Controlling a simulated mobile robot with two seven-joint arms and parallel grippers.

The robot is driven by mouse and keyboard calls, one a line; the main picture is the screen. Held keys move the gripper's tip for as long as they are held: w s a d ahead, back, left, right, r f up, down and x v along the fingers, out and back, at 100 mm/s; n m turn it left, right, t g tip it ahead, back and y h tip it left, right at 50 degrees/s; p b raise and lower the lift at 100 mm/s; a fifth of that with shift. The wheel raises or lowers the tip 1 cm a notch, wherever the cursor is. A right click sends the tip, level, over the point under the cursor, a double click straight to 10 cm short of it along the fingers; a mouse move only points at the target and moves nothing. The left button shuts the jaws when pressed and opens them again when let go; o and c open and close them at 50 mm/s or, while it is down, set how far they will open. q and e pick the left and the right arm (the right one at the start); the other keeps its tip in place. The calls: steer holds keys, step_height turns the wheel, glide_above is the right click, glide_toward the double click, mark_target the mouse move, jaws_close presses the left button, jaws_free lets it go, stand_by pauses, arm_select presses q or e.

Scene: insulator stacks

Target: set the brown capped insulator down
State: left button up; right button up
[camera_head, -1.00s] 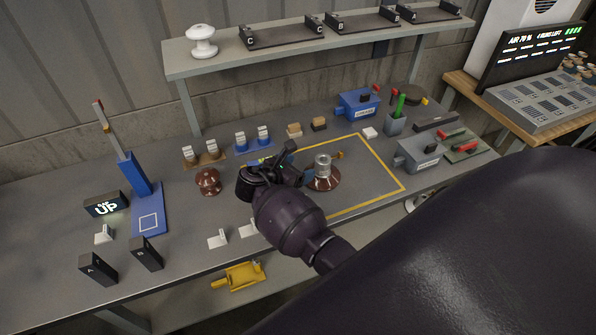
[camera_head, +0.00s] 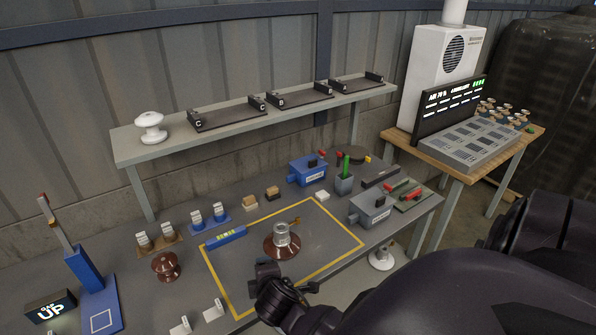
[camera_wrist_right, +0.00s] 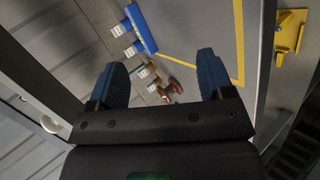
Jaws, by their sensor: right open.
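The brown capped insulator (camera_head: 282,246), a brown disc with a grey metal cap, stands upright on the grey bench inside the yellow outline. My right gripper (camera_head: 286,284) is in front of it in the head view, apart from it and empty. In the right wrist view the gripper (camera_wrist_right: 163,85) shows two blue-padded fingers spread wide, with nothing held between them. A second brown insulator (camera_head: 166,265) without a metal cap stands left of the outline; a brown piece (camera_wrist_right: 173,88) that looks like it shows beyond the fingers. My left gripper is not in view.
A blue level (camera_head: 226,237) lies on the outline's left edge. Blue (camera_head: 307,171) and grey (camera_head: 369,209) devices stand behind and right. A shelf (camera_head: 250,120) overhangs the back. Two small white blocks (camera_head: 213,311) sit near the front edge.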

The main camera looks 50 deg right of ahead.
steer(key=s+a+f+m+t+y, duration=0.1)
steer(key=s+a+f+m+y, duration=0.1)
steer(key=s+m, duration=0.3)
steer(key=s+a+f+m+t+y, duration=0.1)
steer(key=s+f+m+y, duration=0.2)
steer(key=s, duration=0.7)
steer(key=m, duration=0.2)
steer(key=shift+a+m, duration=0.3)
steer(key=shift+a, duration=0.1)
steer(key=shift+w+f, duration=0.1)
steer(key=shift+f, duration=0.05)
